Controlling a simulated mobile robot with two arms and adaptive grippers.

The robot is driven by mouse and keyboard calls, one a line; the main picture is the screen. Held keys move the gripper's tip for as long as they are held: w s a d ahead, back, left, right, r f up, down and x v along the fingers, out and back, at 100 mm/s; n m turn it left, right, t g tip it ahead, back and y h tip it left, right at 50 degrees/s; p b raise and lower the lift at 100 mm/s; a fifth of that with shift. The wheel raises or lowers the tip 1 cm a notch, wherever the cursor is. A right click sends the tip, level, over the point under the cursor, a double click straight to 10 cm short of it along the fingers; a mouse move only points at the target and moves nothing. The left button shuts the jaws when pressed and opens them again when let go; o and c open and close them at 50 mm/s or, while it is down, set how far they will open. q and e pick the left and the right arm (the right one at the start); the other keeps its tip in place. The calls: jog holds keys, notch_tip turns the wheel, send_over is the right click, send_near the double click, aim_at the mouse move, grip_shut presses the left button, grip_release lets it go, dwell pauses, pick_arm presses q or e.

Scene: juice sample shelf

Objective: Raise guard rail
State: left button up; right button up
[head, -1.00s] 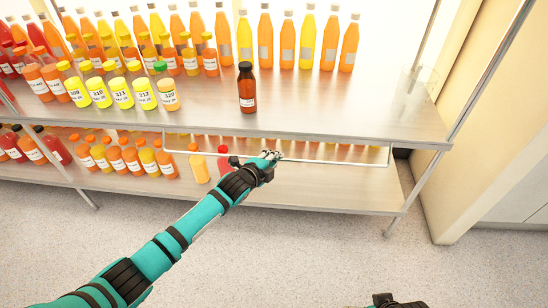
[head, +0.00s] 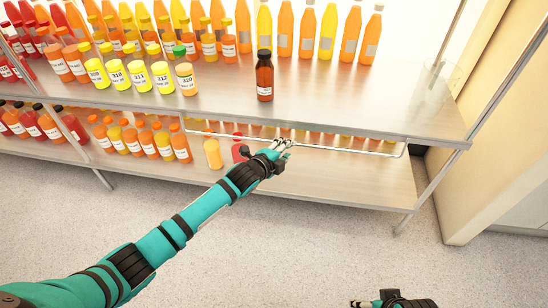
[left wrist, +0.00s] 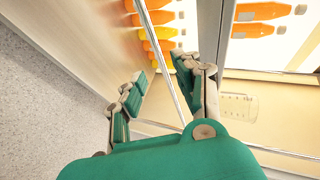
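The guard rail (head: 350,151) is a thin metal bar with bent ends, along the front of the lower shelf, below the upper shelf's edge. My left gripper (head: 284,146) is at the rail near its middle. In the left wrist view the rail (left wrist: 163,48) runs between the two spread fingers of my left gripper (left wrist: 158,85). The fingers are apart and do not look closed on it; contact is unclear. Part of my right gripper (head: 362,303) shows at the bottom edge of the head view; its fingers are too cut off to judge.
The upper shelf (head: 350,105) holds rows of juice bottles and a dark brown bottle (head: 264,76) near its front. The lower shelf (head: 340,186) holds more bottles, including a red one (head: 238,147) beside my left gripper. A shelf post (head: 448,150) stands right. The floor is clear.

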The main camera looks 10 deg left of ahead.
pick_arm(q)
jog(key=v, duration=1)
jog(key=shift+s, duration=0.2)
jog(key=shift+a+f, duration=0.1)
jog(key=shift+a, duration=0.05)
